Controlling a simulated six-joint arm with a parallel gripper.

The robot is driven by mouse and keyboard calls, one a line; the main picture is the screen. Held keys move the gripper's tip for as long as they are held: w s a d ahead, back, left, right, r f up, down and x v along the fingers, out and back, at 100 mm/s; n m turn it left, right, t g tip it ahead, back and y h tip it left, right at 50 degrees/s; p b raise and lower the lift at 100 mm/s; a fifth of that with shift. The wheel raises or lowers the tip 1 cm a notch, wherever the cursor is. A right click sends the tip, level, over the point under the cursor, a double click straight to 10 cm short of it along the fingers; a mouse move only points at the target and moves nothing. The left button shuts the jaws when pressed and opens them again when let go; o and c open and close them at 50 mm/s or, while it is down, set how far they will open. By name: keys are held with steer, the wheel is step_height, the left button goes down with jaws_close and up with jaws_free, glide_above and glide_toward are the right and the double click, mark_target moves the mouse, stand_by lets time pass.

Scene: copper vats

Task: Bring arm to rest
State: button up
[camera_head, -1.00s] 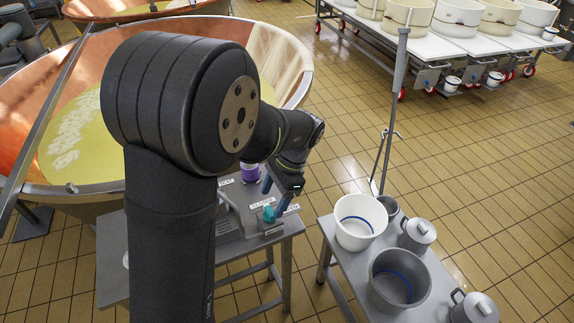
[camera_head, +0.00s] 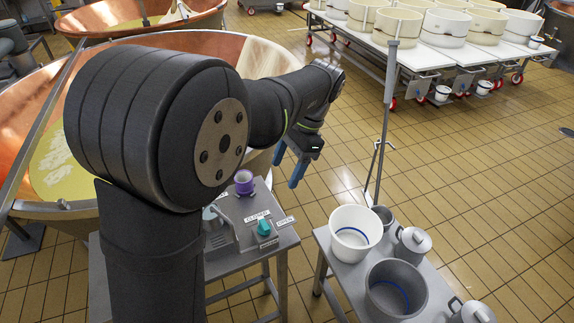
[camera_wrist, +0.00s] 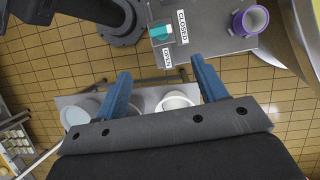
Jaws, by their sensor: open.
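My gripper (camera_head: 287,166) has blue fingers and hangs in the air in the head view, above and behind the right end of the small metal table. In the wrist view its two fingers (camera_wrist: 160,85) are spread wide with nothing between them. The arm is raised and bent, reaching to the right from its big black joint. The gripper is clear of the teal knob (camera_head: 264,227), which sits between CLOSED and OPEN labels on the table. The knob also shows in the wrist view (camera_wrist: 160,33).
A purple-rimmed cup (camera_head: 244,182) stands on the metal table (camera_head: 285,240). A copper vat (camera_head: 40,110) is behind it. On the right, a second table (camera_head: 345,283) holds a white bucket (camera_head: 354,233), a grey pot (camera_head: 395,290) and lidded cans. A thin upright pole (camera_head: 385,120) stands near the gripper.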

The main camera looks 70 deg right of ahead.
mark_target(263, 223)
steer(key=shift+f, duration=0.1)
stand_by(0.3)
steer(key=x, duration=1.7)
steer(key=shift+a, duration=0.1)
steer(key=shift+w+f, duration=0.1)
steer(key=shift+f, duration=0.05)
